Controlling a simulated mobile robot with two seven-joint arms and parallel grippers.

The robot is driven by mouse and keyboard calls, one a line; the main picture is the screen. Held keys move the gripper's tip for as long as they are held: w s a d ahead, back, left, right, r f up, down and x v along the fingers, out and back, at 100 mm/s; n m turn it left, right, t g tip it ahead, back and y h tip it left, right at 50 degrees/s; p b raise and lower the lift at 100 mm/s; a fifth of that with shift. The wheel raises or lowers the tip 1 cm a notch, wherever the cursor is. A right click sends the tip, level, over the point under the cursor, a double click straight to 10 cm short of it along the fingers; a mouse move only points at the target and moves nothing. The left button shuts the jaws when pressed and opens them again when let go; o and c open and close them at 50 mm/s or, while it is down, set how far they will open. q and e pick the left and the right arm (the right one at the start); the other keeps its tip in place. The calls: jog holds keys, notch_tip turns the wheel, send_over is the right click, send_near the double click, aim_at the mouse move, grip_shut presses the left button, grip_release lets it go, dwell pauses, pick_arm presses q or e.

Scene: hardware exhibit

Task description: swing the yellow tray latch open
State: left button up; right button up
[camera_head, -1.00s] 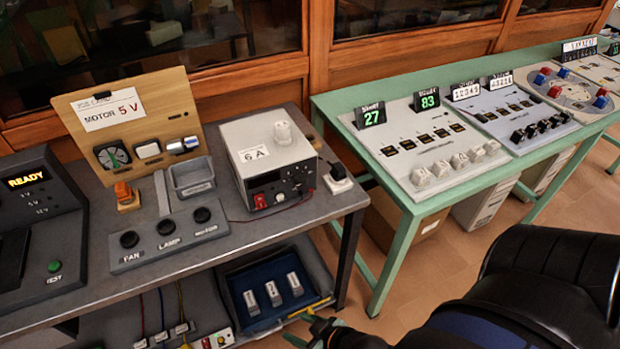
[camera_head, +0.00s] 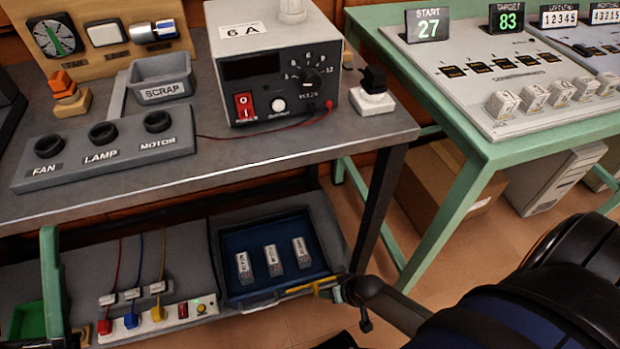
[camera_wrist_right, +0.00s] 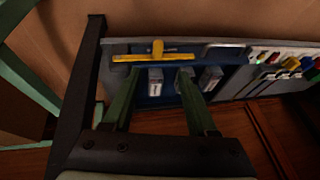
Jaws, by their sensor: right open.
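The yellow latch (camera_head: 310,287) lies along the front edge of the blue tray (camera_head: 234,285), near its right corner, on the shelf under the bench. In the right wrist view the latch (camera_wrist_right: 152,57) is a yellow bar with a short knob, just beyond my fingertips. My right gripper (camera_head: 338,290) is at the latch's right end in the head view. It is open, its green fingers (camera_wrist_right: 157,80) spread and empty; whether they touch the latch I cannot tell. My left gripper (camera_head: 50,255) shows one green finger at the lower left; its opening is unclear.
Three labelled blocks (camera_head: 273,260) lie in the tray. A power strip (camera_head: 160,317) with coloured plugs is left of it. The grey bench top (camera_head: 240,165) overhangs the shelf, with a dark leg (camera_head: 378,215) to the right. A green table (camera_head: 470,150) stands further right.

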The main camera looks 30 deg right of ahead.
aim_at(317, 289)
jog(key=shift+b+x, duration=4.45)
jog(key=shift+x, duration=2.2)
pick_arm(q)
notch_tip(317, 289, down, 9)
jog(key=d, duration=0.1)
jog(key=shift+s+g+h, duration=0.2)
jog(key=shift+g+h, duration=0.1)
jog(key=shift+h, duration=0.1)
pick_arm(e)
jog(key=shift+d, duration=0.1)
jog(key=shift+s, duration=0.1)
grip_shut()
pick_arm(q)
jog(key=shift+f, duration=0.1)
